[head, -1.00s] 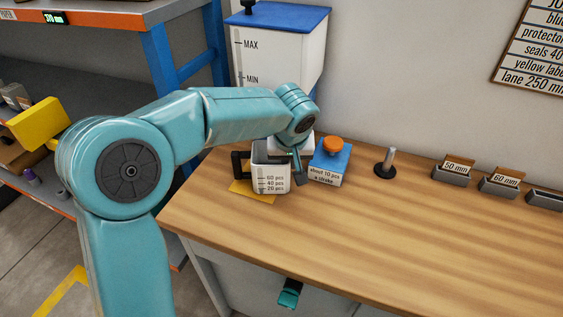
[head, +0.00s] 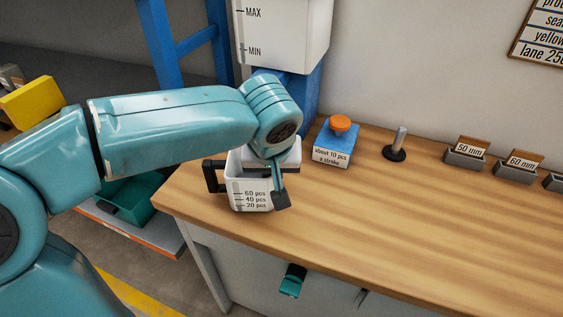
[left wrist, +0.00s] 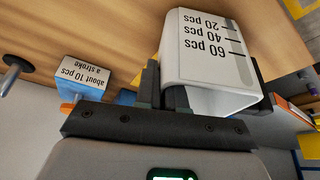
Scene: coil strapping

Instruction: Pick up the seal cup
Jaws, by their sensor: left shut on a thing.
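The seal cup (head: 243,187) is a white, square-sided cup marked 60, 40 and 20 pcs. It is upright in the head view, at the left end of the workbench (head: 400,235). My left gripper (head: 262,182) is shut on it, coming from above and behind. One dark fingertip shows at the cup's right side, and a dark bracket shape shows at its left. My right gripper is not seen.
A blue dispenser box (head: 332,155) with an orange knob stands just right of the cup. Beyond it are a metal post (head: 397,146) and grey card holders (head: 466,157). A white hopper (head: 290,35) rises behind. The bench's front right is clear.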

